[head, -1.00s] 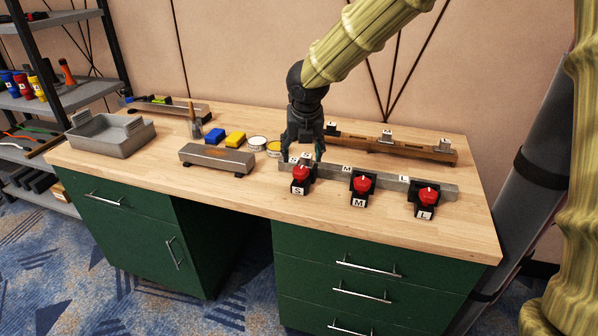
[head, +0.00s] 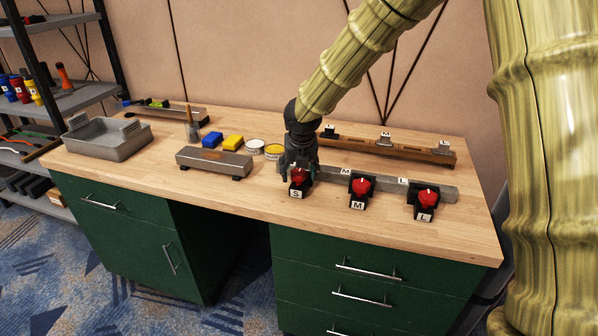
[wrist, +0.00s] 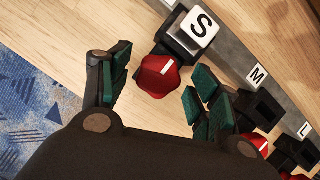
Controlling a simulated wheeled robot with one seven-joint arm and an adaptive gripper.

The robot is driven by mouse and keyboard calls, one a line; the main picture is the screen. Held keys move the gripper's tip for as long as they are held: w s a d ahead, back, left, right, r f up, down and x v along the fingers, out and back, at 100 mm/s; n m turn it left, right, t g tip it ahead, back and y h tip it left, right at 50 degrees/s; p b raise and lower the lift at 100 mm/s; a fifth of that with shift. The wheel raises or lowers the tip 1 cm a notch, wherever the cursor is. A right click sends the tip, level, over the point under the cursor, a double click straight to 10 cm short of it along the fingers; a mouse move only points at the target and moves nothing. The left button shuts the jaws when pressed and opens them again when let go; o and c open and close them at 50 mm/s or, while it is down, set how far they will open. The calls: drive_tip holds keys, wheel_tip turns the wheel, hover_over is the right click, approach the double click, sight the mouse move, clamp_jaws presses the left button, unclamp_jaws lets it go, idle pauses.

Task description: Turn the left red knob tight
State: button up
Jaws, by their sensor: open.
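The left red knob (head: 297,175) sits on a black mount marked S at the front of the bench. In the wrist view the knob (wrist: 159,76) lies between the two open fingers of my gripper (wrist: 158,90), with a gap on both sides. A white line marks its face. In the head view my gripper (head: 299,166) is down at this knob, just behind it, and its fingers are partly hidden. The middle red knob (head: 361,187), marked M, and the right red knob (head: 427,198), marked L, stand to the right.
The knobs sit along a grey bar (head: 388,185). A wooden rail (head: 405,150) lies behind. A grey tray (head: 104,143) is at the far left.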

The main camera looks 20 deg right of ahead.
drive_tip(key=c, duration=1)
